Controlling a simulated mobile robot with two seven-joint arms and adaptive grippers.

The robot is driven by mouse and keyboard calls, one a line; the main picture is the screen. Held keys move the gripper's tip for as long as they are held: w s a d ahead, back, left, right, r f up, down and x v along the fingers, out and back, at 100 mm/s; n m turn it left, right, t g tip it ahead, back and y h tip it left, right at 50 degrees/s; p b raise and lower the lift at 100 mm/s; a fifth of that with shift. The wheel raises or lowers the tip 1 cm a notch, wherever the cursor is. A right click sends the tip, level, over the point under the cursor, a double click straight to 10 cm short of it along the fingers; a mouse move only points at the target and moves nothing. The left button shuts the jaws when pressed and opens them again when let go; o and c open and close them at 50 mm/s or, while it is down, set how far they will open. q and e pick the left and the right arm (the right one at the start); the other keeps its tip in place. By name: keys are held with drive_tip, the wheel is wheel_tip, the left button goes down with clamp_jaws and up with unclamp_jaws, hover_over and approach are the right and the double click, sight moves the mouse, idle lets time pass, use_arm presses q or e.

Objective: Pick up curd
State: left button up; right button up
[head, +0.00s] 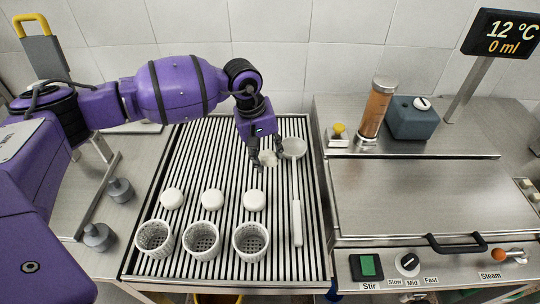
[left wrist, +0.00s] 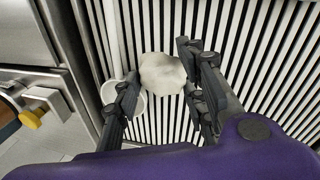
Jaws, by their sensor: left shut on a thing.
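A lumpy white piece of curd (head: 268,159) is at the far right part of the slatted drain table. It also shows in the left wrist view (left wrist: 162,74), between the fingers. My left gripper (head: 266,163) reaches down from above and is shut on the curd. Its dark fingers (left wrist: 158,85) stand on both sides of it in the left wrist view. I cannot tell whether the curd is clear of the slats. Three white perforated baskets (head: 155,238), (head: 202,241), (head: 250,241) stand open and upright in a row at the front. My right gripper is not in view.
A white ladle's bowl (head: 293,147) is close beside the gripper; its handle (head: 297,222) runs forward. Three white round lids (head: 172,199), (head: 212,199), (head: 254,200) lie behind the baskets on the slatted table (head: 230,180). A steel vat (head: 420,190) stands right; grey weights (head: 98,236) stand left.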

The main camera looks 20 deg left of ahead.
use_arm(q)
drive_tip(key=s+d+r+b, duration=0.1)
drive_tip(key=s+d+r, duration=0.7)
drive_tip(key=d+r, duration=0.1)
drive_tip(key=shift+s+d, duration=0.2)
drive_tip(key=shift+d, duration=0.7)
drive_tip(key=shift+r, duration=0.1)
